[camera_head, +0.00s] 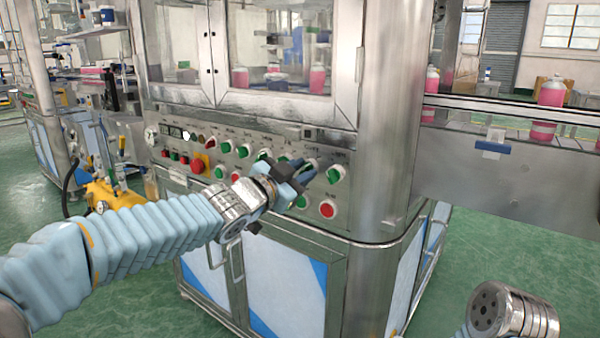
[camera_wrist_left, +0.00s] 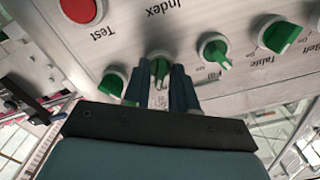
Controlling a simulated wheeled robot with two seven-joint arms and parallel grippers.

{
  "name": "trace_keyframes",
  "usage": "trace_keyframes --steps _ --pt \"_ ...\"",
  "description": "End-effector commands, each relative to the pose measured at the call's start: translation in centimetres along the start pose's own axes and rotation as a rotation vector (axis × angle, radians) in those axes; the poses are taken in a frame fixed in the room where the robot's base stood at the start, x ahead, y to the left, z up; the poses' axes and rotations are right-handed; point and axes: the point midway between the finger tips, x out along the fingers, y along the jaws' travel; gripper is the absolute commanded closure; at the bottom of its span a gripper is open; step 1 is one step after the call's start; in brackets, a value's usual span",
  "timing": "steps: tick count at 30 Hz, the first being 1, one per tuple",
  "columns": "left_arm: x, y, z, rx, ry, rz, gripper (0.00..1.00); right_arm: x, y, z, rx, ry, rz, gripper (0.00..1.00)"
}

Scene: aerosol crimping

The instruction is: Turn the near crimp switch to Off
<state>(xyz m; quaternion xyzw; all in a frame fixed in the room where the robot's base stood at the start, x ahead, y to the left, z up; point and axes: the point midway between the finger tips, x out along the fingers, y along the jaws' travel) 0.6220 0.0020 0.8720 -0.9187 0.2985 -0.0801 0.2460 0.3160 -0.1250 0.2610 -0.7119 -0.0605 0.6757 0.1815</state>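A green rotary switch (camera_wrist_left: 160,67) with a white collar sits on the steel control panel, second from the right in the upper row. In the wrist view my left gripper (camera_wrist_left: 161,78) has both dark fingers close in on either side of its handle, which lies between the tips. In the head view my left gripper (camera_head: 298,181) is at the panel and covers most of this switch. My right gripper is out of view.
The Fill switch (camera_wrist_left: 214,51) and Table switch (camera_wrist_left: 281,36) are on one side, another green switch (camera_wrist_left: 112,83) on the other. The red Test button (camera_head: 328,208) sits below. A red emergency stop (camera_head: 198,165) is further left. Cabinet doors are below the panel.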

Motion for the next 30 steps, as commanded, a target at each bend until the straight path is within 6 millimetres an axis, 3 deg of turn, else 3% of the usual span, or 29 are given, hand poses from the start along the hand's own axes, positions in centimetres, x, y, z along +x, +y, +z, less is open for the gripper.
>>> trace_keyframes --steps 1,5,20,30 --pt "0.0 0.0 0.0 0.0 0.0 0.0 0.82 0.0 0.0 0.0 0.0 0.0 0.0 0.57" --pt "0.0 0.0 0.0 0.0 0.0 0.0 1.0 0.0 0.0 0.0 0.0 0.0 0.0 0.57" --pt "0.0 -0.1 0.0 -0.067 -0.002 0.001 1.0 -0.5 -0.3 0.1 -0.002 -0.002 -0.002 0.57" --pt "0.0 -0.2 0.0 -0.328 -0.004 -0.001 1.0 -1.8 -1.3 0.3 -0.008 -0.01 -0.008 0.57"
